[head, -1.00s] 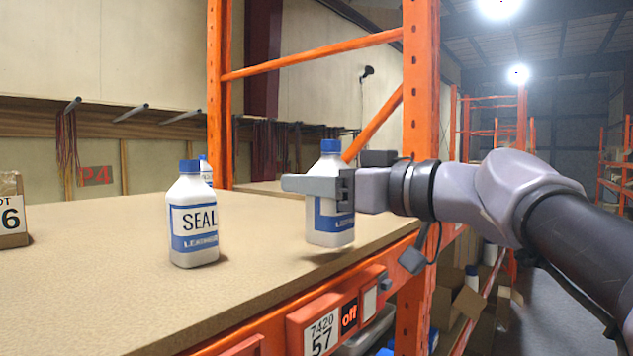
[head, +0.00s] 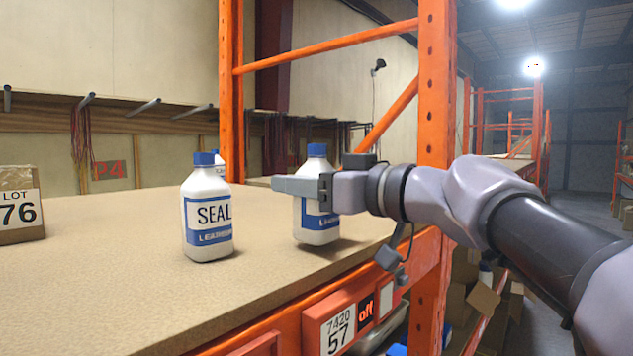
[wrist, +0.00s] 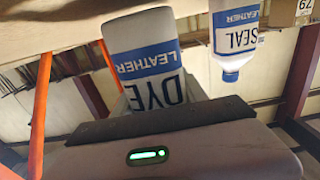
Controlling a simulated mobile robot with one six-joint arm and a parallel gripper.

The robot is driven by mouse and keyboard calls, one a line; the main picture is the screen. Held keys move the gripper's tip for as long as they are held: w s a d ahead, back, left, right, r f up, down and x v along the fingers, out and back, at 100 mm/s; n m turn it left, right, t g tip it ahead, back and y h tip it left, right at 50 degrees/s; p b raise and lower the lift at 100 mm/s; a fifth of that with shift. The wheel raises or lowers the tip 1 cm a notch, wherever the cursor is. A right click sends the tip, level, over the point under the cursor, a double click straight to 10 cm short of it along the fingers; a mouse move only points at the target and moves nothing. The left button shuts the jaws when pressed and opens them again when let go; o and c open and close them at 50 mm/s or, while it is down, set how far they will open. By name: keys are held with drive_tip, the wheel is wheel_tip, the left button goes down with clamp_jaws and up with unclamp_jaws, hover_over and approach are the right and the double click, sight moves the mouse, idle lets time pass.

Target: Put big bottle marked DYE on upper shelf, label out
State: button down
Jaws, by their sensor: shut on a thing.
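The DYE bottle (head: 317,222), white with a blue cap and a blue LEATHER band, is held upright over the orange-edged shelf (head: 110,290). My gripper (head: 300,187) is shut around its upper part from the right. In the wrist view, which is upside down, the DYE label of the bottle (wrist: 145,62) shows, partly hidden by my gripper (wrist: 155,110). In the head view only part of the label shows, at its right side. The bottle's base is at or just above the board; I cannot tell if it touches.
A SEAL bottle (head: 208,215) stands left of the held bottle, with a gap between them; it also shows in the wrist view (wrist: 236,35). An orange upright (head: 436,90) rises behind my arm.

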drive_tip(key=shift+w+a+f, duration=0.15)
drive_tip(key=shift+a+f, duration=0.05)
drive_tip(key=shift+d+f, duration=0.15)
drive_tip(key=shift+f, duration=0.15)
drive_tip(key=c, duration=0.6)
unclamp_jaws()
drive_tip(key=shift+o, duration=0.2)
drive_tip(key=v, duration=1.7)
drive_tip(key=shift+s+d, duration=0.2)
drive_tip(key=shift+s, duration=0.1)
